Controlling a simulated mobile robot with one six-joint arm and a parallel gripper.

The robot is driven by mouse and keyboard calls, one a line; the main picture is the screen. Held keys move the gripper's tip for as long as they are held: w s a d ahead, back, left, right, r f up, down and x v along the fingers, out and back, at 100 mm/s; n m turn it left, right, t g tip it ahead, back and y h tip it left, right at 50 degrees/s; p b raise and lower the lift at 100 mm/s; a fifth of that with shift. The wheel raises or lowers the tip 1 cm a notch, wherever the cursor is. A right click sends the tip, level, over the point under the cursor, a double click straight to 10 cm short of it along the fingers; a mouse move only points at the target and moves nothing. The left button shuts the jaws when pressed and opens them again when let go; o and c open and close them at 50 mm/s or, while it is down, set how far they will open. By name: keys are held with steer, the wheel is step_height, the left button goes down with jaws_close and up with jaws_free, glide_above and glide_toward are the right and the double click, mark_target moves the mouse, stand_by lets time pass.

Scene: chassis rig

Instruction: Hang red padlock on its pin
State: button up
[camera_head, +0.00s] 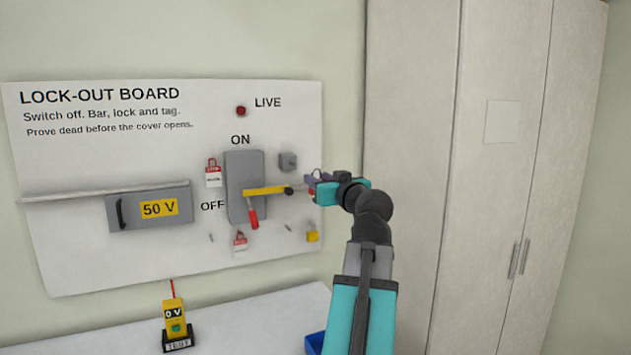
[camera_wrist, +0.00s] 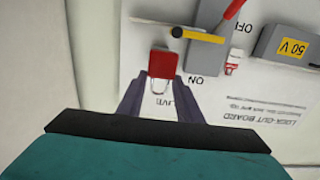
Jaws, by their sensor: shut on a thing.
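My gripper (camera_head: 313,184) is shut on the red padlock (camera_wrist: 162,64) in front of the right side of the lock-out board. In the wrist view the red body sits between the fingertips, with the pale shackle towards the camera. In the head view the padlock is mostly hidden by my fingers. A yellow bar (camera_head: 266,190) with a black end lies across the grey switch box (camera_head: 237,165). The red switch handle (camera_head: 253,216) points down, towards OFF. Small pins (camera_head: 288,228) (camera_head: 211,237) show low on the board; I cannot tell which belongs to the padlock.
A yellow padlock (camera_head: 312,237) is at the lower right of the board. Red-and-white tags (camera_head: 213,174) (camera_head: 240,241) hang near the switch. A grey block (camera_head: 288,161) sticks out above the bar. A tester (camera_head: 175,320) and a blue bin (camera_head: 315,342) are below. A cabinet (camera_head: 410,120) stands right.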

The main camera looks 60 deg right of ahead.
steer(key=shift+w+d, duration=0.25)
steer(key=shift+w, duration=0.1)
stand_by(0.5)
steer(key=shift+f+p+x, duration=0.1)
steer(key=shift+p+x, duration=0.95)
steer(key=shift+x, duration=3.2)
steer(key=shift+f+p+x, duration=0.15)
steer(key=shift+p+x, duration=0.9)
steer(key=shift+x, duration=3.25)
steer(key=v, duration=0.9)
steer(key=shift+r+p, duration=0.2)
steer(key=shift+p, duration=0.2)
